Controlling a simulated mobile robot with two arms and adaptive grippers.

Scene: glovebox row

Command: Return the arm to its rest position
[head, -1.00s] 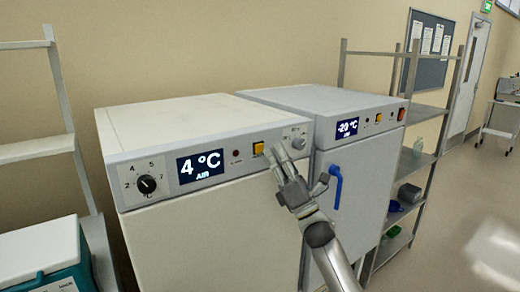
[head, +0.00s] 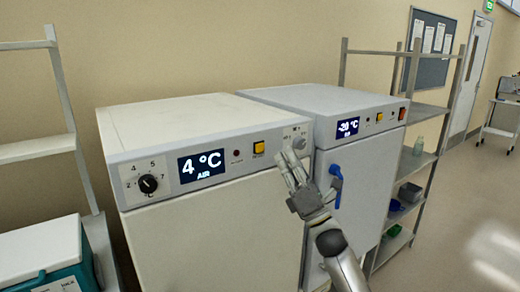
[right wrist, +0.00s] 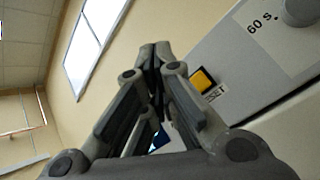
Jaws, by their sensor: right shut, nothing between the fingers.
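My right gripper (head: 286,160) is in front of the upper right of the white fridge (head: 215,225) whose display (head: 201,166) reads 4 °C. It is shut and empty, just below the small grey knob (head: 299,142) and right of the yellow button (head: 258,148). In the right wrist view the closed fingers (right wrist: 155,50) point up, with the yellow button (right wrist: 202,79) to their right and a "60 s" label near the knob (right wrist: 302,10). I cannot tell whether the fingertips touch the panel. My left gripper is not in view.
A second unit (head: 365,180) showing -20 °C stands to the right, with a blue handle (head: 336,185) close to my right gripper. Metal shelves (head: 412,160) stand beyond it. A cooler box (head: 45,260) sits at lower left. Open floor lies at far right.

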